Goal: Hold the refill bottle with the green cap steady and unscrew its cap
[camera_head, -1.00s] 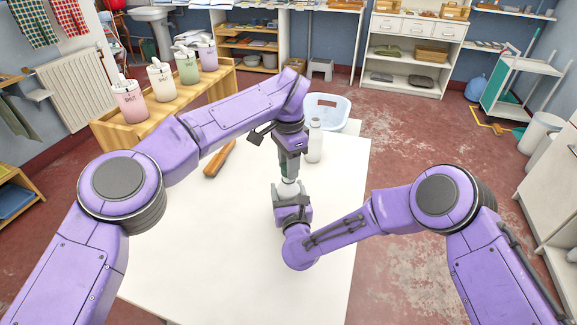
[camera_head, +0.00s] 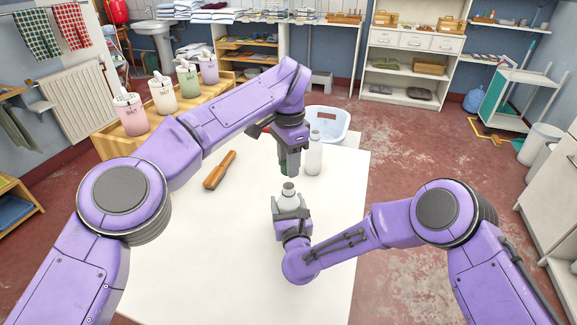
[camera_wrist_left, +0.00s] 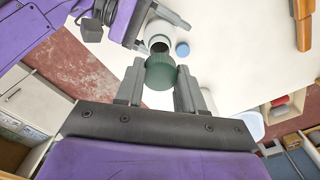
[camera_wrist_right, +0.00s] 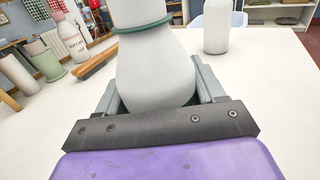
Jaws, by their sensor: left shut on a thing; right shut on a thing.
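The white refill bottle (camera_head: 289,203) stands upright over the white table. My right gripper (camera_head: 291,214) is shut around its body, which fills the jaws in the right wrist view (camera_wrist_right: 152,70). A green ring (camera_wrist_right: 143,25) shows around its neck there. My left gripper (camera_head: 289,170) is shut on the green cap (camera_wrist_left: 160,72), above the bottle. A gap shows between cap and bottle in the head view. The bottle's dark open mouth (camera_wrist_left: 159,46) shows beyond the cap in the left wrist view.
Another white bottle (camera_head: 313,156) stands behind my left gripper. A brush with an orange-brown handle (camera_head: 219,171) lies on the left of the table (camera_head: 190,245). A pale blue basin (camera_head: 328,122) is at the back. The table's front left is clear.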

